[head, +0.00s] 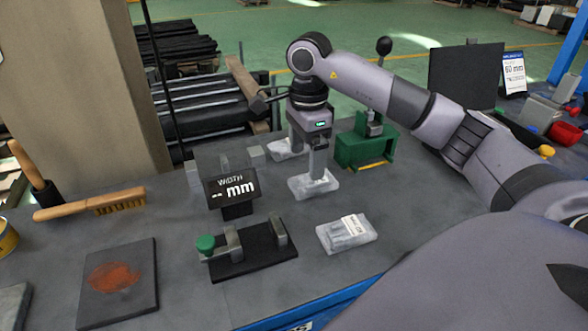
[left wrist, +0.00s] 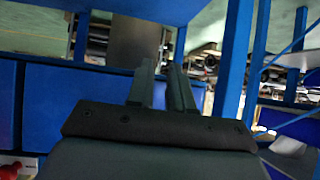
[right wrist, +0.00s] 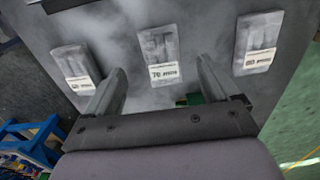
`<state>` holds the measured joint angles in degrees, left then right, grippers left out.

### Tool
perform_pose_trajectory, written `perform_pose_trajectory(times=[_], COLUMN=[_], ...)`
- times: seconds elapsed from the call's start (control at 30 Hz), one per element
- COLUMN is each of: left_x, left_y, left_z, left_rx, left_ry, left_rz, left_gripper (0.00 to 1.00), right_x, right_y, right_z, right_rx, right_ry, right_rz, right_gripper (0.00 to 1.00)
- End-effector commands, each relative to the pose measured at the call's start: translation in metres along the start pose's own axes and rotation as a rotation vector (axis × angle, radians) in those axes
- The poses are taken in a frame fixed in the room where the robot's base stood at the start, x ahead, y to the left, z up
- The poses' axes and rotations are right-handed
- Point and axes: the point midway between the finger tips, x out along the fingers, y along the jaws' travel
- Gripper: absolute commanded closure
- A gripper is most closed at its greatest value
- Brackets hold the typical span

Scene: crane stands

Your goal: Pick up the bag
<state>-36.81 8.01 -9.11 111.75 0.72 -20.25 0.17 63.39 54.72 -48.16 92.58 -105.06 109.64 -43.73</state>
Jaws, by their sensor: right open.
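Three clear bags with white labels lie on the grey table. The middle bag (head: 302,190) is below my right gripper (head: 318,176). In the right wrist view this bag (right wrist: 160,45), its label reading 70 mm, lies between and beyond the open, empty fingers (right wrist: 161,75). The near bag (head: 345,234) lies to its front right, and the far bag (head: 284,150) is partly hidden behind the gripper. Whether the fingertips touch the middle bag I cannot tell. My left gripper (left wrist: 162,85) shows only in its wrist view, with a narrow empty gap between its fingers.
A width display (head: 232,187) and a black fixture with a green knob (head: 206,243) stand left of the bags. A green stand (head: 365,148) is behind right. A brush (head: 90,205) and a rust-stained plate (head: 118,283) lie at left. Blue framework (left wrist: 232,60) surrounds my left gripper.

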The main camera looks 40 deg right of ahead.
Motion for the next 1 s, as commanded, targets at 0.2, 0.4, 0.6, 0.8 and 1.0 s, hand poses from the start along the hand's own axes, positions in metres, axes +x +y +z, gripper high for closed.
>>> perform_pose_trajectory(times=[0.2, 0.4, 0.6, 0.8, 1.0], left_x=[-0.002, -0.005, -0.008, -0.008, -0.008], left_y=[0.001, 0.001, 0.001, 0.001, 0.001], left_z=[0.002, 0.0, -0.003, -0.004, -0.004], left_rx=[-0.001, -0.001, -0.001, -0.001, -0.001], left_ry=[-0.007, -0.01, -0.01, -0.01, -0.01], left_rz=[0.001, 0.001, 0.001, 0.001, 0.001], left_gripper=[0.8, 0.8, 0.8, 0.8, 0.8], right_x=[0.012, 0.031, 0.059, 0.071, 0.071], right_y=[0.001, 0.002, 0.004, 0.003, 0.003], right_z=[-0.001, -0.002, -0.005, -0.004, -0.004], right_rx=[0.0, 0.001, 0.0, -0.001, -0.001], right_ry=[0.001, 0.001, 0.0, -0.002, -0.002], right_rz=[0.004, 0.004, 0.005, 0.0, 0.0], right_gripper=[0.11, 0.11, 0.11, 0.11, 0.18])
